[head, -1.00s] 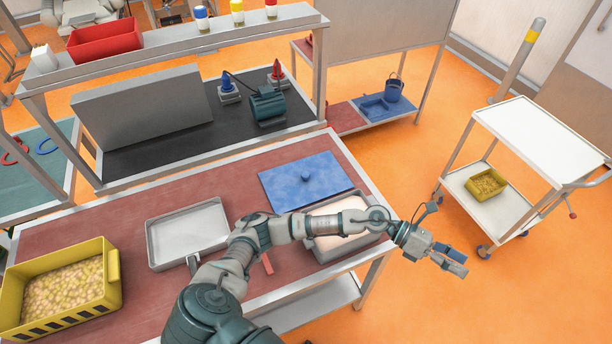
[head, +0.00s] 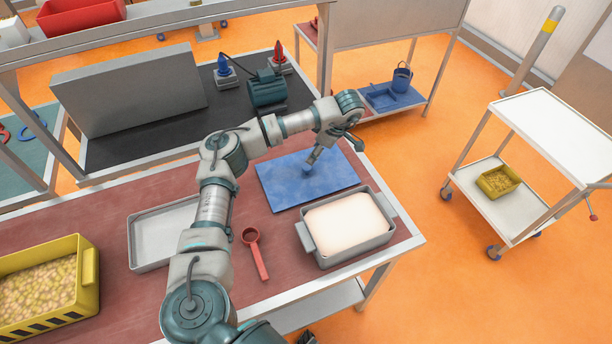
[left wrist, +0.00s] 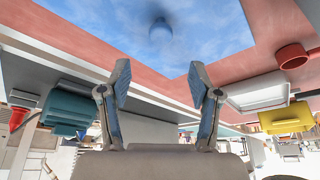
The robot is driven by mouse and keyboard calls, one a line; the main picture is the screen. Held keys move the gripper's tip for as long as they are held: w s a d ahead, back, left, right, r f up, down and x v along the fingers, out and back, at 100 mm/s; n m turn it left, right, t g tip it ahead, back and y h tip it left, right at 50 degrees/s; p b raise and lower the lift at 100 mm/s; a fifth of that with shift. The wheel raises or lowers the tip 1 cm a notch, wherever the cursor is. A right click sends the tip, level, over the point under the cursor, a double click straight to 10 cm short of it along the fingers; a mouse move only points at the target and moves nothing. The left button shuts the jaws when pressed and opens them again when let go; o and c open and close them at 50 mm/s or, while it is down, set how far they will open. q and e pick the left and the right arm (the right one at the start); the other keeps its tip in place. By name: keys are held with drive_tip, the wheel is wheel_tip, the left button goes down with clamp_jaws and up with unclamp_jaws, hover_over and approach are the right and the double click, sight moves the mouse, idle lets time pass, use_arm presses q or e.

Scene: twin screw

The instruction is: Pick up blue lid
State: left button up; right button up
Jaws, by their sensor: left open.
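The blue lid (head: 282,182) is a flat mottled square with a small round knob (head: 307,170), lying on the red tabletop. My left gripper (head: 314,157) is above the lid, pointing down close to the knob. In the left wrist view its two blue-padded fingers (left wrist: 160,100) are spread apart with nothing between them. The lid's knob (left wrist: 162,30) shows there beyond the fingertips. Whether a finger touches the knob in the head view I cannot tell. My right gripper is not in view.
A grey pan with pale contents (head: 350,228) stands in front of the lid. A red scoop (head: 256,254), an empty grey tray (head: 160,236) and a yellow bin (head: 88,275) are to the left. A raised shelf (head: 190,22) stands behind. A white cart (head: 560,125) is at right.

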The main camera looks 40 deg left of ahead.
sight(308, 167)
use_arm(q)
drive_tip(key=x, duration=0.3)
drive_tip(key=shift+f, duration=0.15)
drive_tip(key=shift+s+d+f, duration=0.1)
drive_tip(key=shift+d+f, duration=0.15)
drive_tip(key=shift+f, duration=0.55)
drive_tip(key=x, duration=0.5)
drive_tip(key=shift+a+r, duration=0.15)
drive_tip(key=shift+a, duration=0.35)
drive_tip(key=shift+d, duration=0.55)
clamp_jaws()
